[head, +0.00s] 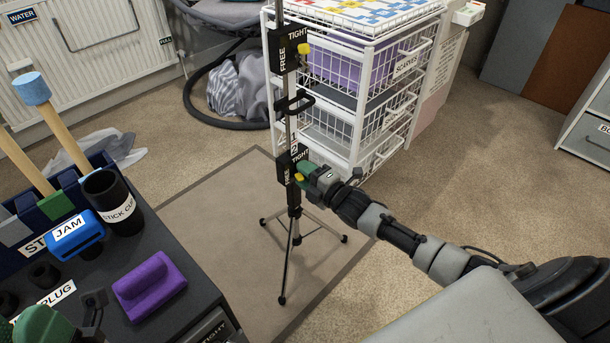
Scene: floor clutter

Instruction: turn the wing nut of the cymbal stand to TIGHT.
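The cymbal stand (290,132) is a thin upright pole on a tripod, standing on the mat. It carries two black blocks marked FREE and TIGHT. The upper block (281,52) has a yellow wing nut (304,48) at its right side, below the word TIGHT. The lower block (284,169) has a bit of yellow wing nut (299,177) showing beside the word FREE. My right gripper (303,171), with green fingers, is at this lower nut and covers much of it; whether it grips the nut is unclear.
A white wire drawer rack (362,125) stands close behind the stand. A dark cabinet (175,255) at left bears a purple block (149,286), a blue JAM piece (75,236), a black stick cup (118,205) and mallets. The mat (215,215) around the tripod is mostly clear.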

